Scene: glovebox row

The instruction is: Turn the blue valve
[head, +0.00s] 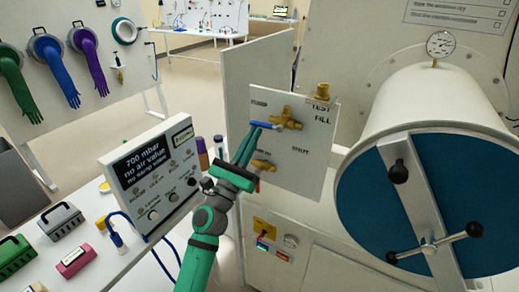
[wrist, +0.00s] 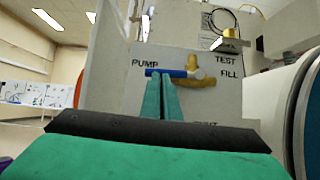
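The blue valve (head: 265,126) is a blue lever on a brass body, mounted on the upright pale panel (head: 310,150). The lever lies about level and points left, towards the PUMP label; TEST and FILL are marked to its right. It also shows in the wrist view (wrist: 180,73). My gripper (head: 252,132) has its two green fingers close together, with no object visible between them. In the wrist view the fingertips (wrist: 160,77) are at the left part of the lever, just below it. I cannot tell whether they touch it.
A second brass valve (head: 263,165) sits lower on the panel, partly behind my fingers. A display box (head: 152,175) reading 700 mbar stands on the white bench to the left. A large cylindrical chamber (head: 435,150) with a blue door and handles is close on the right.

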